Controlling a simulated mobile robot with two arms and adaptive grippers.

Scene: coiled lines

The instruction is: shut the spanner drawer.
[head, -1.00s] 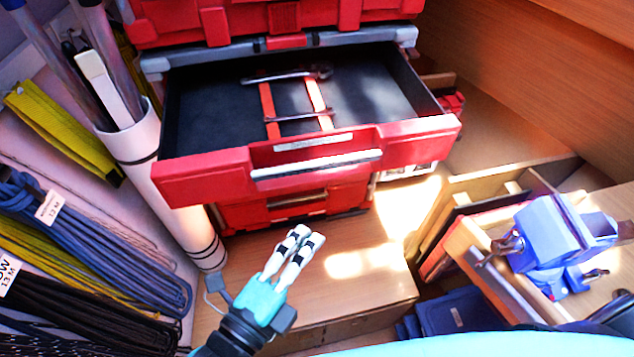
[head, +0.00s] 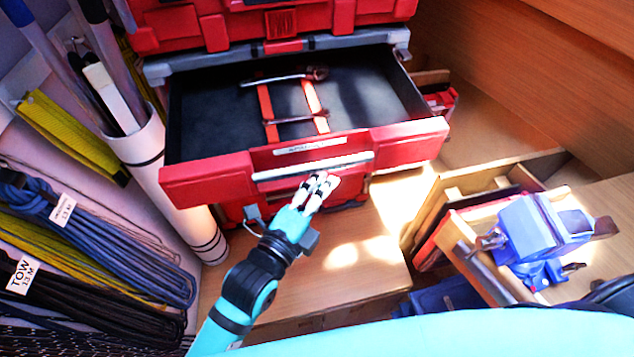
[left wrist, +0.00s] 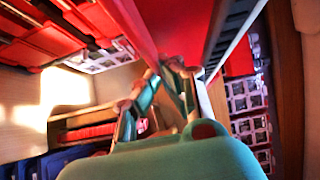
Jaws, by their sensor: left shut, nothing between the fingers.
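The red spanner drawer (head: 410,143) is open in the head view, pulled out of the red tool chest (head: 250,18). It has a silver handle bar (head: 270,174) along its front and a dark liner. Two spanners (head: 285,79) lie in it across two orange strips. My left gripper (head: 322,183) is shut and empty, with its fingertips at the drawer front just below the handle bar. I cannot tell whether they touch it. In the left wrist view the fingers (left wrist: 178,75) are close to a red panel. My right gripper is not in view.
A white tube (head: 150,160) with poles stands left of the drawer, close to its front corner. Coiled lines (head: 110,235) hang at the left. A blue vise (head: 540,235) sits on a bench at the right. The wooden surface (head: 350,270) below is mostly clear.

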